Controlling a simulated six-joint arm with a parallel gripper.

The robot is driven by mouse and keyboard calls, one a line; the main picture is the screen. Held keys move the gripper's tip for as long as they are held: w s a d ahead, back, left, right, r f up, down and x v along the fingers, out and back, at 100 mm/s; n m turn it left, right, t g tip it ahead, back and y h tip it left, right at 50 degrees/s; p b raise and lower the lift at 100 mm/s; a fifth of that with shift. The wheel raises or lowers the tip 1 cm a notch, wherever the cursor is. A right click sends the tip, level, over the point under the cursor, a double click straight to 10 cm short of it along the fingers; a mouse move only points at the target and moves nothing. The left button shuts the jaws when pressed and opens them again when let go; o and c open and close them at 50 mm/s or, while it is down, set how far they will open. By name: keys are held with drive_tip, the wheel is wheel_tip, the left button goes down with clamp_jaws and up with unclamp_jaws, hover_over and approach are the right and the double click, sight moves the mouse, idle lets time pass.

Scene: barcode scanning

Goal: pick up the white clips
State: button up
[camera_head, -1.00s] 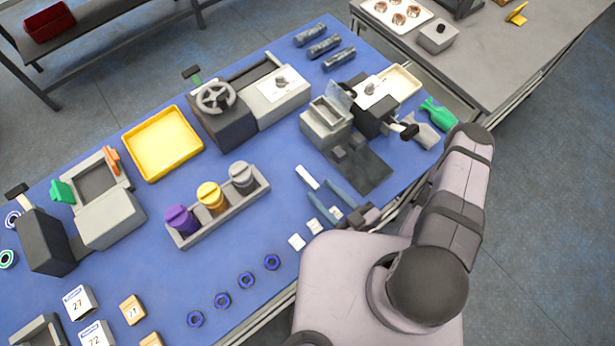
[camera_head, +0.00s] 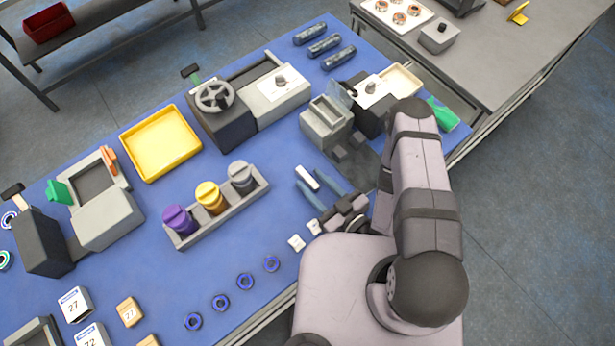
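A slim white bar (camera_head: 307,177), which may be the white clips, lies on the blue table right of the cup rack. My gripper (camera_head: 310,180) is open, its two blue fingers pointing up-left, with the white bar between their tips. I cannot tell whether they touch it or how high they are. Two small white pieces, one nearer the edge (camera_head: 297,243) and one beside my wrist (camera_head: 314,227), lie on the table below the fingers. They are too small to identify surely. My gripper and arm cover the table to their right.
A grey rack (camera_head: 222,212) with purple, yellow and grey cups stands left of my gripper. A grey machine (camera_head: 327,120) stands above it. Blue rings (camera_head: 271,264) lie along the front edge. A yellow tray (camera_head: 160,145) sits farther left. Blue table is bare between rack and fingers.

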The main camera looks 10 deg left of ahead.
sight(314, 184)
clamp_jaws()
drive_tip(key=shift+r, duration=0.15)
wheel_tip(314, 184, up, 7)
drive_tip(key=p, duration=0.5)
drive_tip(key=shift+r+p, duration=0.1)
drive_tip(key=shift+p, duration=0.3)
drive_tip(key=shift+r, duration=1.25)
drive_tip(key=shift+f, duration=0.1)
